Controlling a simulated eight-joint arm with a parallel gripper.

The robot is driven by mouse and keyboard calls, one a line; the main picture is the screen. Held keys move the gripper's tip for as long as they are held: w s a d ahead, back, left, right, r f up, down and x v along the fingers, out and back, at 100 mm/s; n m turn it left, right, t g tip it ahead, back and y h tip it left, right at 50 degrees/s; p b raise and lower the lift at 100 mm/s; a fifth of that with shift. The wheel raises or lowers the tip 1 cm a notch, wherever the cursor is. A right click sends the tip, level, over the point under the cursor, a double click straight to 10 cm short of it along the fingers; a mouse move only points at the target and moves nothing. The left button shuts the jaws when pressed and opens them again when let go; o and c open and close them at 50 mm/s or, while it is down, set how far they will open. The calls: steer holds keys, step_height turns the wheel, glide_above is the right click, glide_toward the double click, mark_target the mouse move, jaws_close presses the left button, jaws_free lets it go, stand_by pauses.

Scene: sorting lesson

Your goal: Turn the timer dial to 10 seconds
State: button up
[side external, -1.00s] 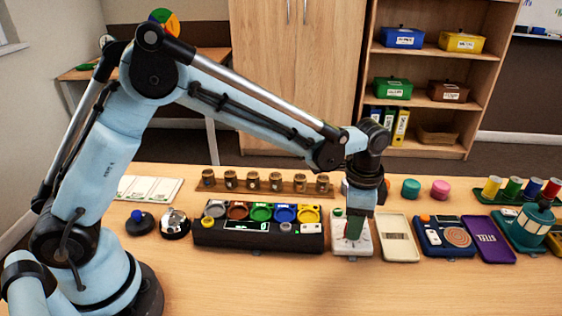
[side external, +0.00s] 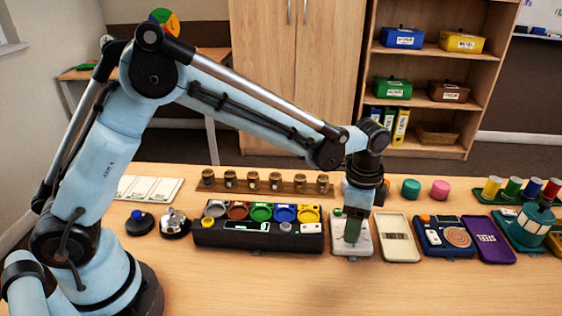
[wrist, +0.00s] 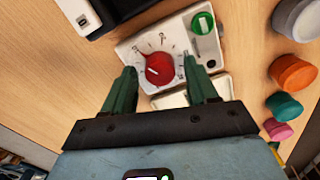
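The timer is a white, square-cornered box (side external: 364,247) on the table, below my gripper in the side view. In the wrist view the timer (wrist: 128,52) shows a red round dial (wrist: 158,68) with a white pointer line and a ring of small marks too small to read. A green part (wrist: 203,23) sits at its upper right corner. My gripper (side external: 352,232) points down over the timer; its green fingers hide the dial in the side view. In the wrist view my gripper (wrist: 160,72) is open, with one fingertip on each side of the dial; contact cannot be told.
A black box with coloured round trays (side external: 205,238) stands close left of the timer. A cream tray (side external: 398,240) lies close on its right, then a blue device (side external: 430,246). Small wooden cups stand on a rack (side external: 290,188) behind. The table front is clear.

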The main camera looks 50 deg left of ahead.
steer(key=shift+r, duration=0.1)
step_height(320, 180, up, 12)
stand_by(0.8)
steer(key=s+a+f+n+t, duration=0.1)
steer(key=s+a+n+t, duration=0.6)
steer(key=s+a+n, duration=0.5)
steer(key=s+a, duration=0.3)
steer(key=shift+a+f, duration=0.3)
steer(key=shift+f, duration=0.05)
steer(key=shift+c, duration=0.3)
